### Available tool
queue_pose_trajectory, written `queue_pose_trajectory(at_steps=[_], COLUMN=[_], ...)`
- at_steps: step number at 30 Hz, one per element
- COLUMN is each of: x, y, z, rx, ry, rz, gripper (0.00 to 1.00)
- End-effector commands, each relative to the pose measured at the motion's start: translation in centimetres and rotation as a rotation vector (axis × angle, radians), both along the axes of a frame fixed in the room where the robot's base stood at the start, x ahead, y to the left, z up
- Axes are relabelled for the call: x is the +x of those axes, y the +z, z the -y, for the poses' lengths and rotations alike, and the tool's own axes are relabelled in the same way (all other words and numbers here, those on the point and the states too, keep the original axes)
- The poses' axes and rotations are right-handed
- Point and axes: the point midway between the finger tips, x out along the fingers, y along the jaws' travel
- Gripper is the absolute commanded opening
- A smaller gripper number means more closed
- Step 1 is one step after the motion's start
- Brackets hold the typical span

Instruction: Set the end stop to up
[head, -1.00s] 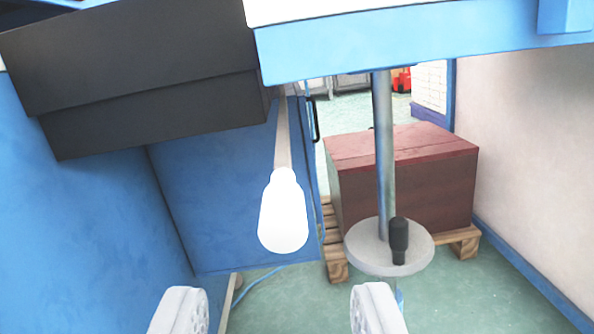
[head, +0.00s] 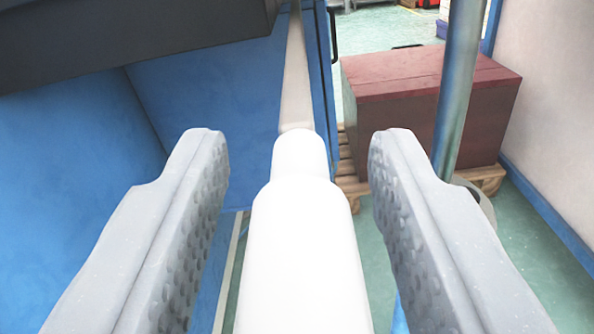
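A white handle (head: 298,240) on a grey metal rod (head: 297,85) fills the lower middle of the head view. It looks like the end stop lever, though no marking shows. My gripper (head: 299,150) is open, with one grey dimpled finger on each side of the handle. A gap shows between the handle and each finger, so neither appears to touch it. The near end of the handle is cut off by the bottom of the picture.
A dark grey box (head: 130,38) hangs at the upper left, before blue panels (head: 70,150). A vertical metal post (head: 457,85) stands close to the right finger. A red-brown box (head: 425,100) sits on a wooden pallet (head: 487,178) behind, beside a pale wall (head: 560,110).

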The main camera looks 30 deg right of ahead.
Motion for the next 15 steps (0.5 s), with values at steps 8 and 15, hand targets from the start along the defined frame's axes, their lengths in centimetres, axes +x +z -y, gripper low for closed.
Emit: queue_pose_trajectory(at_steps=[8,15], x=[0.0,0.0], y=[0.1,2.5], z=[0.0,-0.1], rx=[0.0,0.001], ry=[0.0,0.002], rz=[0.0,0.001], gripper=[0.0,0.0])
